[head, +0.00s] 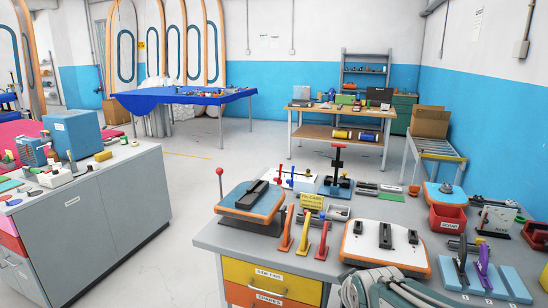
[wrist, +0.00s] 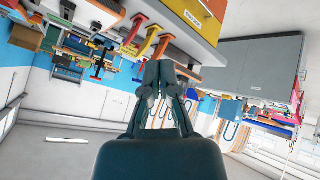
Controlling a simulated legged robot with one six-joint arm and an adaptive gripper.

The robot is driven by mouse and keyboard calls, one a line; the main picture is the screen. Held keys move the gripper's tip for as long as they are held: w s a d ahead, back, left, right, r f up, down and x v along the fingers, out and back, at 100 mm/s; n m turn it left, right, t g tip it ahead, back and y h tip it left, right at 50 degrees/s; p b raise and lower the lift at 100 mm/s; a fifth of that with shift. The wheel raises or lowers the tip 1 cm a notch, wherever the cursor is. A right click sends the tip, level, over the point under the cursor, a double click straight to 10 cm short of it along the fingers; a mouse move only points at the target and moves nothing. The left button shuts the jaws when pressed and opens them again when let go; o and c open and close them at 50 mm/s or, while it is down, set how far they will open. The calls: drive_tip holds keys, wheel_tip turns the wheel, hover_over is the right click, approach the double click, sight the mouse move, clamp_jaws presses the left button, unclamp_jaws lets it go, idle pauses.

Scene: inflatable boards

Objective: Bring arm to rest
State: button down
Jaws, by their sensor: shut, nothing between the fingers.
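My gripper (wrist: 160,75) shows in the wrist view, pointing up the picture from the bottom centre. Its two dark fingers are together and nothing shows between them. The wrist view is upside down, with the benches along its top. The fingertips overlap the view of the near workbench's edge and the grey cabinet; I see no contact with either. In the head view a grey, cabled part of my arm is low at the bottom, right of centre; the fingers do not show there.
The near workbench (head: 222,236) holds orange and red tools (head: 287,231), a white board (head: 363,251), a red bin (head: 447,218) and purple-and-grey pieces (head: 482,262). A grey cabinet (head: 120,205) stands left. A blue-covered table (head: 185,98) stands behind. Open floor (head: 190,180) lies between.

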drive_tip(key=s+r+m+g, duration=0.3)
drive_tip(key=s+m, duration=0.2)
drive_tip(key=s, duration=1.3)
drive_tip(key=shift+s+d+m, duration=0.15)
drive_tip(key=shift+s+m, duration=0.1)
drive_tip(key=shift+m, duration=0.05)
